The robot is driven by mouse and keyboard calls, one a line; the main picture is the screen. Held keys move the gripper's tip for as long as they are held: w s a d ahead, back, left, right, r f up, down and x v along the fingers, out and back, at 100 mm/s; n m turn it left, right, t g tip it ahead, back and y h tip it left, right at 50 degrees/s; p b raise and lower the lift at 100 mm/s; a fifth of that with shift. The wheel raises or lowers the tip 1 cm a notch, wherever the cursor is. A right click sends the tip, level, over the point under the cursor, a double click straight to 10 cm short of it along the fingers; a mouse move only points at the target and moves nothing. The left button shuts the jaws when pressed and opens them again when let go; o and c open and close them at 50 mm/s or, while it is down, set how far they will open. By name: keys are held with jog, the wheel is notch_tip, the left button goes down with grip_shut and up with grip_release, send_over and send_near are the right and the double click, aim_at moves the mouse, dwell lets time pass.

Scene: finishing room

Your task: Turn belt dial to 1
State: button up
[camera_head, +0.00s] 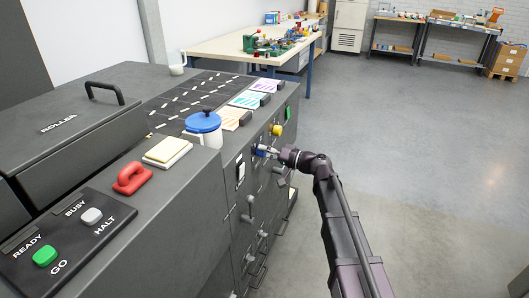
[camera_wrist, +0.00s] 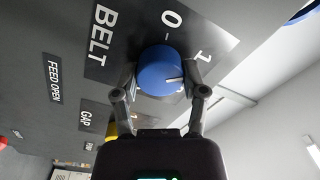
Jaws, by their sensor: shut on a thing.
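The belt dial (camera_wrist: 160,68) is a round blue knob with a white pointer line, beside the BELT label (camera_wrist: 102,32). Its pointer line points to the right in the wrist view, on the side of the figure 1 (camera_wrist: 204,57) and away from the figure 0 (camera_wrist: 172,18). I cannot tell if it lines up exactly with the 1. My gripper (camera_wrist: 160,88) is shut on the dial, one finger on each side. In the head view my gripper (camera_head: 273,152) reaches the dial (camera_head: 261,150) on the machine's front panel; the fingers partly hide it.
A yellow knob (camera_head: 276,130), a green button (camera_head: 288,112) and a white switch (camera_head: 241,171) are near on the panel. Several levers (camera_head: 249,218) stick out below. The floor (camera_head: 400,130) to the right is clear.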

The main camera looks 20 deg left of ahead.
jog(key=shift+m, duration=0.4)
jog(key=o, duration=1.2)
jog(key=shift+a, duration=0.1)
jog(key=shift+c, duration=0.2)
jog(key=d, duration=1.2)
jog(key=shift+s, duration=0.4)
